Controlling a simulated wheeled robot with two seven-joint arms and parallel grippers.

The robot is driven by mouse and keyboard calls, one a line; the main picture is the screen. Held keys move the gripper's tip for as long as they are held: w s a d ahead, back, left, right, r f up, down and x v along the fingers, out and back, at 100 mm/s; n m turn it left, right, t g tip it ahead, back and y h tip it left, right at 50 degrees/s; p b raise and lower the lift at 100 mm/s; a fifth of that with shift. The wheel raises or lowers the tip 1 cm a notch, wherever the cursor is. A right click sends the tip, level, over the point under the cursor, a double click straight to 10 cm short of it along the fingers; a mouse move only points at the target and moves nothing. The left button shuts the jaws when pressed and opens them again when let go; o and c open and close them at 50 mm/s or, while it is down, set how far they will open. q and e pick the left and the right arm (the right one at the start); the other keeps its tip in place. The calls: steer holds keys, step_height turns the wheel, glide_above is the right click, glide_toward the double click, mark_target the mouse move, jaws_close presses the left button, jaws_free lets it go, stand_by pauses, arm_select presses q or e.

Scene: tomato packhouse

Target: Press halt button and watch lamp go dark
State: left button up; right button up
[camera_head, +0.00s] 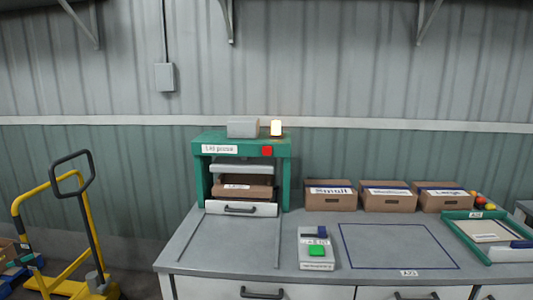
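A green press-like machine (285,172) stands at the back left of the workbench, with a white label on its top beam. A small lamp (276,128) stands on top of the machine and glows pale yellow-white. A control box (309,263) on the bench's front middle carries a green button (317,251) and a dark blue part (315,233). Neither of my grippers is in view.
Three labelled cardboard boxes (330,202) stand along the back of the grey bench (210,262). A blue outlined area (397,247) in the middle is empty. A green-framed tray (463,228) lies at the right. A yellow trolley (63,285) stands left of the bench.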

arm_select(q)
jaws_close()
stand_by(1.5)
